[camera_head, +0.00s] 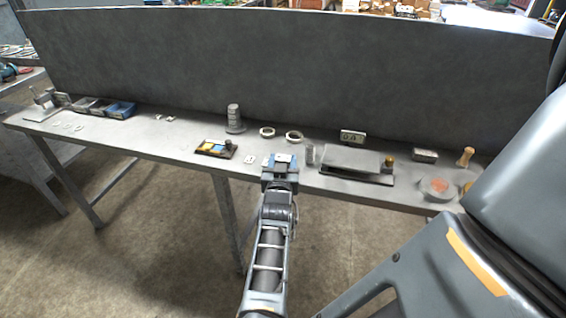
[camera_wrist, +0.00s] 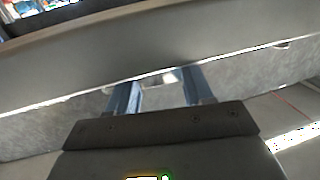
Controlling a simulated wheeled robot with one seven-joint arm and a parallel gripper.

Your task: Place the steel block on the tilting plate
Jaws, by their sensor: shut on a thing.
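My gripper (camera_head: 281,160) is at the front edge of the bench in the head view, its fingers closed on a small pale metal piece (camera_head: 284,158), which looks like the steel block. In the wrist view the blue fingers of my gripper (camera_wrist: 158,88) stand either side of this bright metal piece (camera_wrist: 160,77); most of it is hidden. The tilting plate (camera_head: 348,160) is a flat grey plate on a low base, to the right of my gripper and apart from it. Its top looks bare, with a brass knob (camera_head: 389,160) at its right end.
A small metal cylinder (camera_head: 310,154) stands between my gripper and the plate. Behind are two rings (camera_head: 294,136), a stacked-weight post (camera_head: 234,117) and a marked block (camera_head: 352,136). Another grey block (camera_head: 425,155) and a round disc (camera_head: 437,189) lie right. A tall grey panel (camera_head: 290,70) backs the bench.

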